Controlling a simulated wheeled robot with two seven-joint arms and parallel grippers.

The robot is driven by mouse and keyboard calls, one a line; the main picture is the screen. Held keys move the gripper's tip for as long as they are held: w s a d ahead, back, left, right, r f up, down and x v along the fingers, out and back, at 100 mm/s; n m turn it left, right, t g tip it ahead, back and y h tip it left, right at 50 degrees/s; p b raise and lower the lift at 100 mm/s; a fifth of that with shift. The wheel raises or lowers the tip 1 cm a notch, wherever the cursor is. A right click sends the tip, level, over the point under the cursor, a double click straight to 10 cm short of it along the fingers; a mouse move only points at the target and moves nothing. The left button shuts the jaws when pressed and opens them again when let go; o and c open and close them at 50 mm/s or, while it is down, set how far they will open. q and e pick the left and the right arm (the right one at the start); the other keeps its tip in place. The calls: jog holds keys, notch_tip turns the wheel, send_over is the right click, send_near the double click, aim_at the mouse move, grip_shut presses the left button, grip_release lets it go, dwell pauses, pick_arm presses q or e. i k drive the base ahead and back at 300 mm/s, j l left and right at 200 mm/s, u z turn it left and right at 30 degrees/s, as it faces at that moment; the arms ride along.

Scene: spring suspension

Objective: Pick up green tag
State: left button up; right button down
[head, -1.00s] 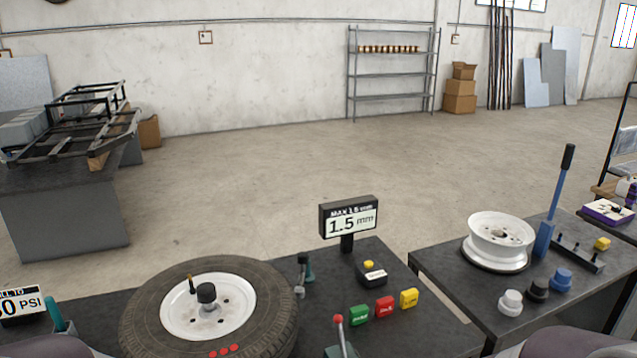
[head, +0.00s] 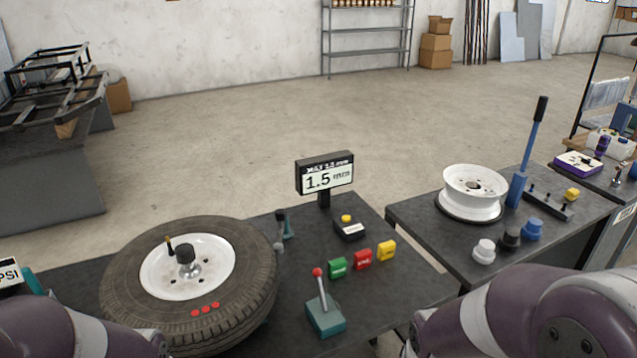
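The green tag (head: 338,268) lies on the dark table in the head view, right of the tire (head: 130,285). It is the leftmost of three coloured tags, with a red tag (head: 362,259) and a yellow tag (head: 387,251) beside it. Parts of my left and right arms show at the lower left and lower right edges. Both grippers are out of view, so their state does not show.
A teal lever with a red knob (head: 325,315) stands in front of the green tag. A 1.5 mm display (head: 325,177) and a small black device with a yellow button (head: 349,229) stand behind. A second table (head: 420,228) at right holds a white rim (head: 474,188).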

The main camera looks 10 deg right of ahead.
aim_at(336, 268)
jog(key=i+l, duration=0.2)
jog(key=l, duration=0.15)
jog(key=i+l, duration=0.15)
jog(key=l, duration=0.15)
jog(key=i+l+u, duration=0.1)
jog(key=l, duration=0.25)
jog(key=i+l, duration=0.45)
jog(key=l, duration=0.25)
jog(key=i+l+u, duration=0.1)
jog(key=l, duration=0.25)
